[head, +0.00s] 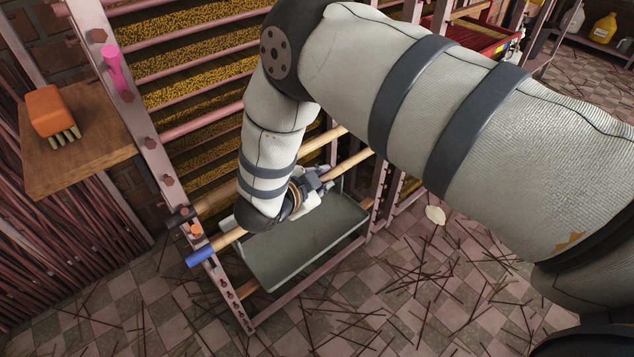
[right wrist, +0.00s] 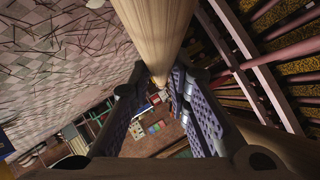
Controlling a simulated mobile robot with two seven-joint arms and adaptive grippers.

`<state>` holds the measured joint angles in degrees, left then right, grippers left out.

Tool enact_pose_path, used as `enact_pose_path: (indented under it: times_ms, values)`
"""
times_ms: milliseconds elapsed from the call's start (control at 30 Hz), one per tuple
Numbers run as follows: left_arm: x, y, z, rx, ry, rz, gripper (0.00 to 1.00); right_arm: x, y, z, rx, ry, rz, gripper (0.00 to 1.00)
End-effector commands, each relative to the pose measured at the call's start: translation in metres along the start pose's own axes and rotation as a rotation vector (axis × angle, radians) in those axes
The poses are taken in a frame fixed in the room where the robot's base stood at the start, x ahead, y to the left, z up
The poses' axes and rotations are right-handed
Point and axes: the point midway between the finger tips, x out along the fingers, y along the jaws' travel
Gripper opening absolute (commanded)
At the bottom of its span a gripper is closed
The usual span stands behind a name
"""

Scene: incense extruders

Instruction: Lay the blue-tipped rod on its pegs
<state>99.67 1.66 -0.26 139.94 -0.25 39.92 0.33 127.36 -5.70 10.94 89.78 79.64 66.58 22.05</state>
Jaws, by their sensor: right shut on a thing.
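The blue-tipped rod is a long wooden pole (head: 232,238) with a blue end (head: 201,257) sticking out past the left post of the rack. It slants up to the right towards the right post, partly hidden by my arm. My right gripper (head: 322,178) is shut on it right of its middle. In the right wrist view the rod (right wrist: 160,30) runs between the two fingers (right wrist: 178,100). Reddish pegs line the left post; an orange one (head: 196,230) is just above the rod near the blue end. Whether the rod touches any peg, I cannot tell. My left gripper is out of view.
A grey tray (head: 300,250) hangs below the rod in the rack frame. Another wooden rod (head: 215,198) lies behind and above. A wooden shelf (head: 90,165) with an orange-handled brush (head: 48,110) stands left. Thin sticks litter the tiled floor (head: 400,290).

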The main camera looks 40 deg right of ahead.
Motion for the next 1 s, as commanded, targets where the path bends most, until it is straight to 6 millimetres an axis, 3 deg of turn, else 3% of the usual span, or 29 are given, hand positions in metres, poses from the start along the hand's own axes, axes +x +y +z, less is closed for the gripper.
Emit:
enact_pose_path:
  times_ms: [100, 300, 533, 1000]
  values:
    - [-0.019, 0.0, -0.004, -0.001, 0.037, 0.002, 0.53, -0.03, -0.003, -0.036, 0.008, 0.0, -0.008, 0.0]
    - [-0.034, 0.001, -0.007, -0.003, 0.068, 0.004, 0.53, -0.067, 0.035, -0.071, 0.002, 0.0, -0.007, 0.0]
    - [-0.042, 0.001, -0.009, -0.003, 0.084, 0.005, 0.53, -0.085, 0.056, -0.089, 0.004, 0.0, -0.004, 0.0]
    - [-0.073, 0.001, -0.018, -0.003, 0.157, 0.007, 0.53, -0.102, 0.041, -0.112, 0.008, 0.001, -0.006, 0.0]
